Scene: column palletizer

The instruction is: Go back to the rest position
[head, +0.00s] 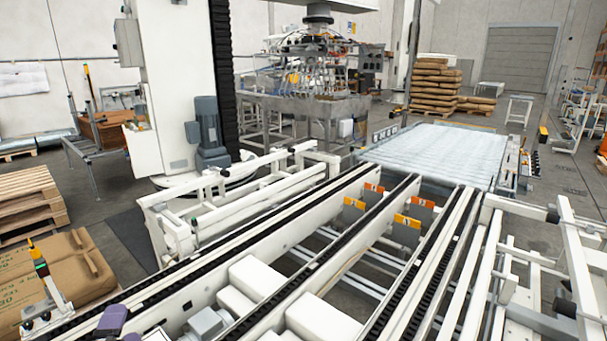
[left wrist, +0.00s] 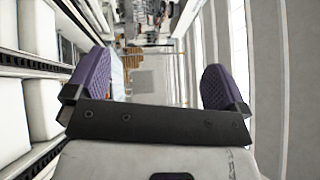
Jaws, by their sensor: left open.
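My left gripper (head: 120,325) shows only at the bottom edge of the head view, lower left, as two purple finger pads beside the near conveyor rail. In the left wrist view the same gripper (left wrist: 156,75) has its two purple pads wide apart with nothing between them. Its dark crossbar spans the lower middle of that view. My right gripper is in neither view.
Long white conveyor rails (head: 300,222) with dark chains run from the front to a roller bed (head: 440,150). Brown sacks (head: 60,270) lie at lower left near my left gripper. A wooden pallet stack (head: 28,200) stands behind them. A white column (head: 170,80) rises behind the rails.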

